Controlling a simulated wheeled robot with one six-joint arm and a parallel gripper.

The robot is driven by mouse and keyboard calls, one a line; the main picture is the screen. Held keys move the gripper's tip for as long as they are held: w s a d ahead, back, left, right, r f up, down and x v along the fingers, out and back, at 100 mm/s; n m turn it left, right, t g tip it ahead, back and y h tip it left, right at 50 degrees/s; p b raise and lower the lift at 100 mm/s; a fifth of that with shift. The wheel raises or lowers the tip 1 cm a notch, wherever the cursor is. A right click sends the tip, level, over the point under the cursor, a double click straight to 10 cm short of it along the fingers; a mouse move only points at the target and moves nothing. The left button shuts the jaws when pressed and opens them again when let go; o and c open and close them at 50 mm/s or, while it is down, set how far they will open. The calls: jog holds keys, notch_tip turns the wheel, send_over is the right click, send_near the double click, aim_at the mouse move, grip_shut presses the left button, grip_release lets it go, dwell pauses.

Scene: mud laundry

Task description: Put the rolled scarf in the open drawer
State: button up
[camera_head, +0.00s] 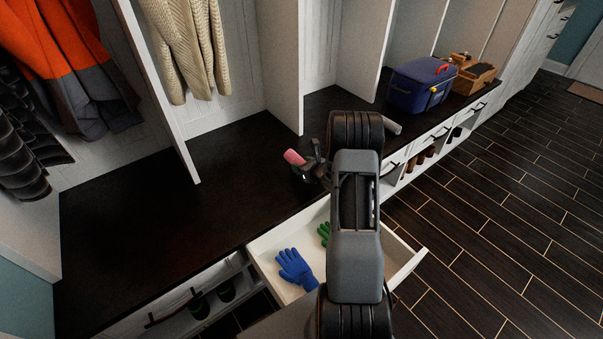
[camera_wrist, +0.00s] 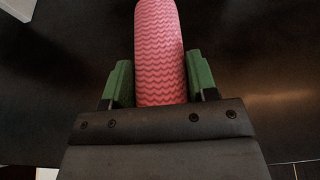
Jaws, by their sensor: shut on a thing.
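The rolled scarf (camera_wrist: 160,50) is pink with a zigzag pattern and lies between the green finger pads of my gripper (camera_wrist: 160,85) in the wrist view. My gripper (camera_head: 312,168) is shut on it; in the head view the scarf's pink end (camera_head: 293,157) sticks out to the left of the fingers, over the dark bench top. My arm hides the rest of it there. The open drawer (camera_head: 262,262) is white and pulled out below the bench edge. My arm covers its middle. A blue glove (camera_head: 296,268) and a green glove (camera_head: 324,232) lie inside it.
The dark bench top (camera_head: 150,210) is clear at left. White dividers (camera_head: 286,70) rise from the bench. Dark plank floor (camera_head: 480,220) is free at right.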

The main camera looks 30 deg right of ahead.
jog(key=shift+w+f, duration=0.2)
jog(key=shift+f, duration=0.05)
jog(key=shift+w+f+b, duration=0.15)
jog(key=shift+f+b, duration=0.05)
jog(key=shift+f, duration=0.7)
jog(key=shift+w+f+b, duration=0.1)
jog(key=shift+f+b, duration=0.1)
jog(key=shift+f, duration=0.65)
jog(key=shift+f+b, duration=0.25)
jog(key=shift+b, duration=0.1)
jog(key=o, duration=1)
jog(key=shift+c, duration=0.2)
jog(key=shift+r, duration=0.15)
